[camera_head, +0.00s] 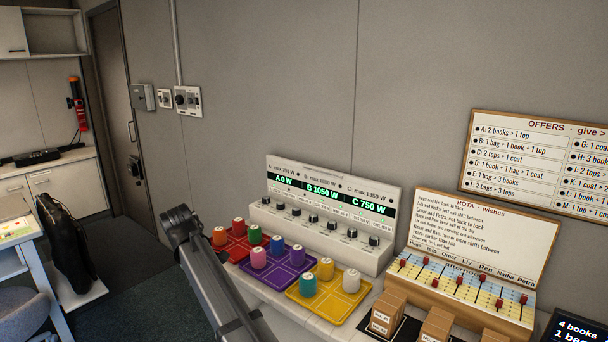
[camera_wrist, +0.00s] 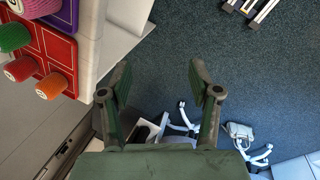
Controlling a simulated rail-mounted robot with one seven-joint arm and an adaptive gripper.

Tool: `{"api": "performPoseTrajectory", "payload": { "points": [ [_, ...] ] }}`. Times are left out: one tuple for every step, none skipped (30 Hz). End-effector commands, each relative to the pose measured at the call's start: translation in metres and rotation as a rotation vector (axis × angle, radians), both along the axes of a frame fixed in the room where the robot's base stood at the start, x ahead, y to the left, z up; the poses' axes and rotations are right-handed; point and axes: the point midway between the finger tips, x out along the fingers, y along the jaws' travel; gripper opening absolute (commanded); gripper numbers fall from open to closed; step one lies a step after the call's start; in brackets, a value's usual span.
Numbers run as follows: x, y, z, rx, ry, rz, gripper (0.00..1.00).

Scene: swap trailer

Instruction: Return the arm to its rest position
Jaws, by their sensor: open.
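A white power panel (camera_head: 333,200) stands against the wall on the counter. Its displays read A 0 W, B 1050 W and C 750 W. A row of several small dark knobs (camera_head: 313,218) runs along its lower ledge. Their labels are too small to read, so I cannot tell which is the toys knob or where it points. My gripper (camera_wrist: 160,85) is open and empty in the wrist view, with dark floor between its fingers. It is apart from the counter edge. The knobs do not show in the wrist view.
Red (camera_head: 238,258), purple (camera_head: 251,270) and yellow (camera_head: 334,316) trays with coloured spools stand before the panel. Small cardboard boxes (camera_head: 386,313) and a rota board with sliders (camera_head: 475,258) are to the right. My arm crosses the lower middle. Open floor (camera_head: 132,266) lies left.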

Motion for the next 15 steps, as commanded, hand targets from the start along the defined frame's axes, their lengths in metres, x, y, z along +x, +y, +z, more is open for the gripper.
{"api": "performPoseTrajectory", "payload": {
  "points": [
    [-0.015, 0.013, -0.006, -0.016, -0.007, 0.022, 0.63],
    [-0.021, 0.018, -0.008, -0.023, -0.011, 0.030, 0.63],
    [-0.030, 0.026, -0.011, -0.034, -0.015, 0.043, 0.63],
    [-0.036, 0.030, -0.013, -0.042, -0.019, 0.050, 0.63],
    [-0.042, 0.035, -0.015, -0.049, -0.022, 0.058, 0.63],
    [-0.050, 0.041, -0.019, -0.059, -0.027, 0.067, 0.63],
    [-0.056, 0.044, -0.023, -0.067, -0.029, 0.074, 0.63],
    [-0.063, 0.048, -0.027, -0.075, -0.032, 0.079, 0.63],
    [-0.071, 0.051, -0.034, -0.086, -0.034, 0.085, 0.63],
    [-0.077, 0.052, -0.041, -0.095, -0.034, 0.086, 0.63],
    [-0.081, 0.051, -0.049, -0.103, -0.035, 0.086, 0.63],
    [-0.085, 0.049, -0.058, -0.112, -0.033, 0.081, 0.63],
    [-0.087, 0.046, -0.065, -0.116, -0.030, 0.076, 0.63],
    [-0.088, 0.043, -0.072, -0.120, -0.028, 0.069, 0.63],
    [-0.090, 0.039, -0.081, -0.124, -0.023, 0.060, 0.63]
  ]
}}
